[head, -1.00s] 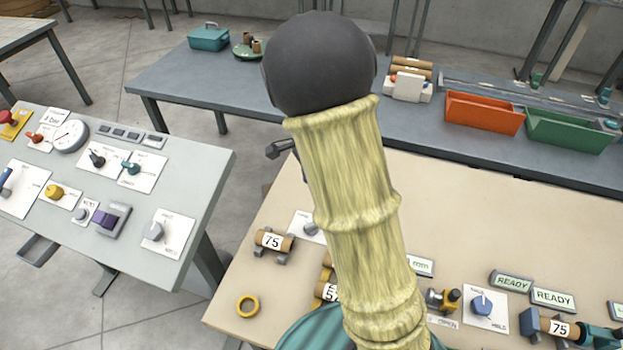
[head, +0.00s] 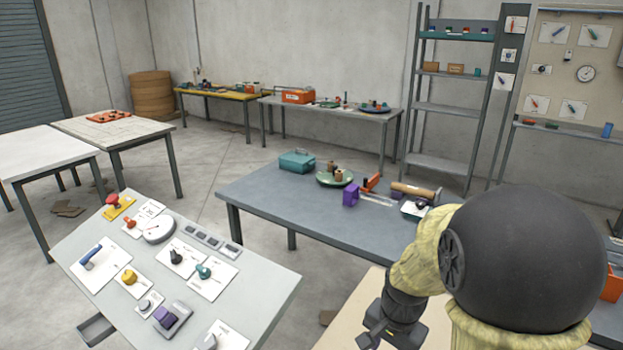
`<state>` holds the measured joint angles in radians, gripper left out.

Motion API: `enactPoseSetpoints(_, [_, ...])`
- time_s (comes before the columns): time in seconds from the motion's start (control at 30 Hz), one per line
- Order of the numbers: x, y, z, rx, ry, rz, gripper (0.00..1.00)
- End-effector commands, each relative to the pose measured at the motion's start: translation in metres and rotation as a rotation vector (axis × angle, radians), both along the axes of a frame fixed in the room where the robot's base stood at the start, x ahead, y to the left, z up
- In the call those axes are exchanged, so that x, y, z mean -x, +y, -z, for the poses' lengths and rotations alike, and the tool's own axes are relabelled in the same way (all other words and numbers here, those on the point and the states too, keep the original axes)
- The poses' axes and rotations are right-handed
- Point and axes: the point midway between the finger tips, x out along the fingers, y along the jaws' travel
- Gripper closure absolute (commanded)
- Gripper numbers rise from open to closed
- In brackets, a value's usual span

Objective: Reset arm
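My arm fills the lower right of the head view, with a dark round joint and pale yellow sleeves. My gripper (head: 385,334) is the dark grey end piece hanging below the sleeve, above the beige table (head: 345,318). Its fingers are small, dark and partly hidden, so I cannot tell whether they are open or shut. I see nothing clearly held in it. Most of the beige table is hidden behind my arm or out of the frame.
A sloped grey control panel (head: 108,250) with knobs and switches stands at the lower left. Behind my arm a blue-grey table (head: 262,195) carries a teal box (head: 297,161), a green dish (head: 334,179) and a purple block (head: 351,195).

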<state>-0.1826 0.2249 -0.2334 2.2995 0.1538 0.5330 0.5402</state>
Motion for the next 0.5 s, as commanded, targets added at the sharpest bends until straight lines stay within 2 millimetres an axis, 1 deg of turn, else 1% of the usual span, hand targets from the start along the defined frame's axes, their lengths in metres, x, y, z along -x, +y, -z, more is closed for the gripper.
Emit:
enactPoseSetpoints(0.03, [0.013, 0.000, -0.004, 0.011, -0.026, -0.108, 0.64])
enactPoseSetpoints(0.1, [0.029, 0.000, -0.008, 0.038, -0.060, -0.275, 0.64])
enactPoseSetpoints(0.23, [0.054, 0.002, -0.012, 0.096, -0.113, -0.542, 0.64])
enactPoseSetpoints(0.3, [0.062, 0.002, -0.013, 0.120, -0.129, -0.634, 0.64])
enactPoseSetpoints(0.37, [0.065, 0.003, -0.014, 0.133, -0.136, -0.682, 0.64])
enactPoseSetpoints(0.5, [0.067, 0.003, -0.013, 0.140, -0.138, -0.707, 0.64])
